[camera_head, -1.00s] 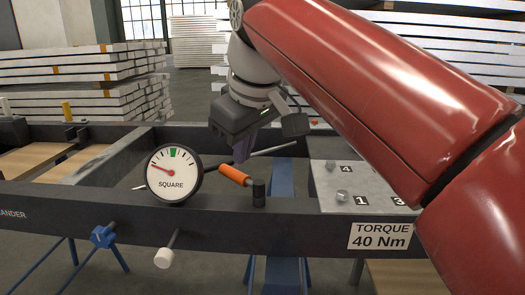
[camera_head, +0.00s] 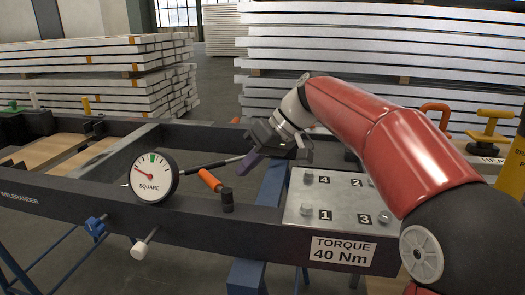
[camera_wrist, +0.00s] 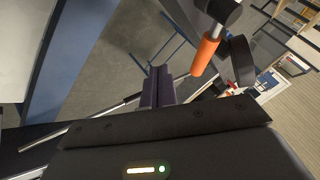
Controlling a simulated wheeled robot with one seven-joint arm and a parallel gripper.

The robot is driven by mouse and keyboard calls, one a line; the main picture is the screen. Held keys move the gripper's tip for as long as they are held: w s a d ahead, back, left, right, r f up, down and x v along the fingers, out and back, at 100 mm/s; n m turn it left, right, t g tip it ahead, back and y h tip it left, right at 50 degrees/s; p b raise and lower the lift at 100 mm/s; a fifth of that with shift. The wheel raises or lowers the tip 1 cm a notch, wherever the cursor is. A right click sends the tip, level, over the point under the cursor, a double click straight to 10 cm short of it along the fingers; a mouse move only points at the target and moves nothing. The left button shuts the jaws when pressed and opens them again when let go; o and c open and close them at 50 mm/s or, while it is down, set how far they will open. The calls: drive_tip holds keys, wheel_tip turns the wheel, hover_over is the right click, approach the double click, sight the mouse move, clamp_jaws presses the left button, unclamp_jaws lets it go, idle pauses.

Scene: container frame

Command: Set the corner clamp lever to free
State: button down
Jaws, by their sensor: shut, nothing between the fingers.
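The clamp lever has an orange grip (camera_head: 210,181) and a black post (camera_head: 227,198) on the frame's near beam. Its grip points up and left from the post, beside the gauge. In the wrist view the orange grip (camera_wrist: 205,54) is at upper right. My gripper (camera_head: 251,161) has its purple fingers shut and empty, above and to the right of the lever, apart from it. The fingers also show in the wrist view (camera_wrist: 158,88), left of the grip with a gap between. The SQUARE gauge (camera_head: 153,179) has its red needle left of the green band.
A dark rod (camera_head: 205,163) runs behind the lever toward my fingers. A grey plate (camera_head: 335,205) with numbered bolts lies to the right, under my arm. A blue knob (camera_head: 96,223) and a white-ended pin (camera_head: 139,249) stick out from the near beam (camera_head: 70,205).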

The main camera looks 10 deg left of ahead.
sight(214, 184)
drive_tip(key=shift+s+a, duration=1.45)
drive_tip(key=shift+a, duration=0.3)
drive_tip(key=shift+s+a, duration=0.4)
drive_tip(key=shift+a, duration=0.2)
